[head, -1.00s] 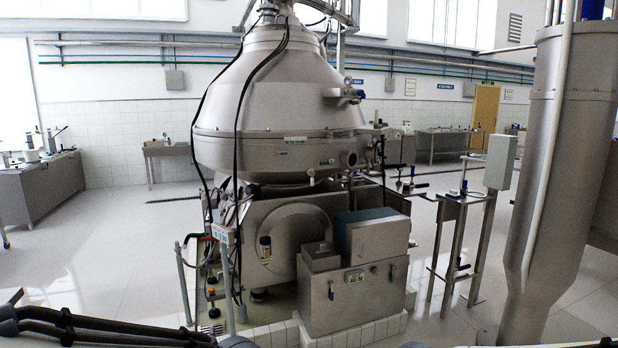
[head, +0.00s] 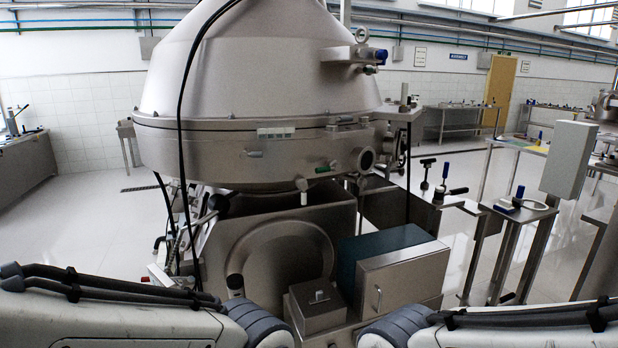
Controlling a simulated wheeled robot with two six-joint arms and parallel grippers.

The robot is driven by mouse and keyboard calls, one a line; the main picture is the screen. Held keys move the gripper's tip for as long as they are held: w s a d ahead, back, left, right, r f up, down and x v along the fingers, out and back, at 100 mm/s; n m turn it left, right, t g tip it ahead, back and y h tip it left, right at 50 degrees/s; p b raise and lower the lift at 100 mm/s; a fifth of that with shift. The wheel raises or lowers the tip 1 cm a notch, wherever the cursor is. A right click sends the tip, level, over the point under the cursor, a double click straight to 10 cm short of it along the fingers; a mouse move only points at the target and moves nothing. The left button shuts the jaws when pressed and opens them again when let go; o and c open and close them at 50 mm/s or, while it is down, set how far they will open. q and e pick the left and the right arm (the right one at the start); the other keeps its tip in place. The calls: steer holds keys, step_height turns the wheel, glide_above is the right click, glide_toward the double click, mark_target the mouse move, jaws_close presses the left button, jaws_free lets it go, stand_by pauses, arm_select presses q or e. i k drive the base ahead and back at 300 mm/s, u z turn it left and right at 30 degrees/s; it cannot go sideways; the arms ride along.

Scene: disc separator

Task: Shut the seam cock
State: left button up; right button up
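The large steel disc separator (head: 255,70) stands in front of me, with a wide seam flange around its hood. Along this seam sit a small grey fitting (head: 254,154), a small green-handled fitting (head: 325,168) and a round port (head: 365,159). I cannot tell for sure which of these is the seam cock, or how its handle is turned. A blue-capped fitting (head: 379,57) sits higher on the hood. Parts of both my arms show along the bottom edge; neither gripper is in view.
A steel box with a blue-green side (head: 402,275) and a smaller box (head: 318,306) stand low in front of the separator. Black cables hang down its left side. A narrow stand (head: 515,212) with handles and a grey cabinet (head: 567,160) are at right. Open floor lies left.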

mark_target(304, 187)
steer(key=i, duration=1.25)
steer(key=u, duration=0.2)
